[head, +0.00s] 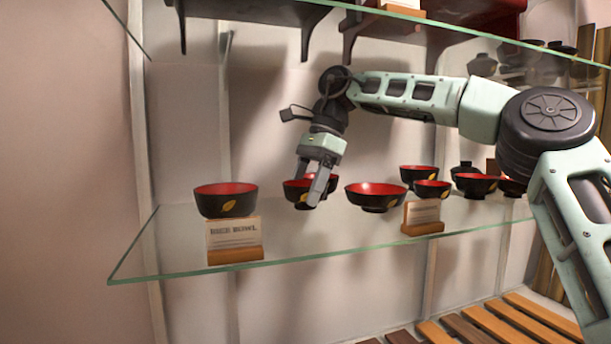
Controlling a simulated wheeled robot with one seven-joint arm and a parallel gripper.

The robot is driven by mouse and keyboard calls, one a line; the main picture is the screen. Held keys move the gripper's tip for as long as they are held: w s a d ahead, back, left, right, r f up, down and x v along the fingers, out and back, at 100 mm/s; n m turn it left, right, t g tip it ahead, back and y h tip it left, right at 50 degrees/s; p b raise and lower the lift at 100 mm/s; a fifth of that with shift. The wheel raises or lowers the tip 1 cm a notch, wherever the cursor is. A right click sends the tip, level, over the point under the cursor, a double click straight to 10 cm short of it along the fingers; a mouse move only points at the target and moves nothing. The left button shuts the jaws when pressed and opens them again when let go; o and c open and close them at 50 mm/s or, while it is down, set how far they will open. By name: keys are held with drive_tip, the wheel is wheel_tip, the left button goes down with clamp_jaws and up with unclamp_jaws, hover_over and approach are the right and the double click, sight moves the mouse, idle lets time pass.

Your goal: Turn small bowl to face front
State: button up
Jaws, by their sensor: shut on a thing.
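A small black bowl with a red inside (291,190) is on the glass shelf (170,262), partly hidden behind my fingers.
A label card on a wooden stand (234,242) is in front of the left bowl. A second card (422,216) and several bowls are further right. An upper glass shelf (480,42) runs above my arm.

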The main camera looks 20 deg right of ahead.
drive_tip(key=shift+r+n+g+p, duration=0.2)
drive_tip(key=shift+n+g+p, duration=0.5)
drive_tip(key=shift+n+p, duration=1.9)
drive_tip(key=shift+f+m+p, duration=0.8)
drive_tip(key=shift+f+p, duration=0.15)
drive_tip(key=shift+p, duration=0.05)
drive_tip(key=shift+f, duration=0.2)
drive_tip(key=o, duration=1)
drive_tip(key=shift+o, duration=0.2)
drive_tip(key=shift+r, duration=0.1)
drive_tip(key=shift+r+p, duration=2.4)
drive_tip(key=shift+p, duration=1.25)
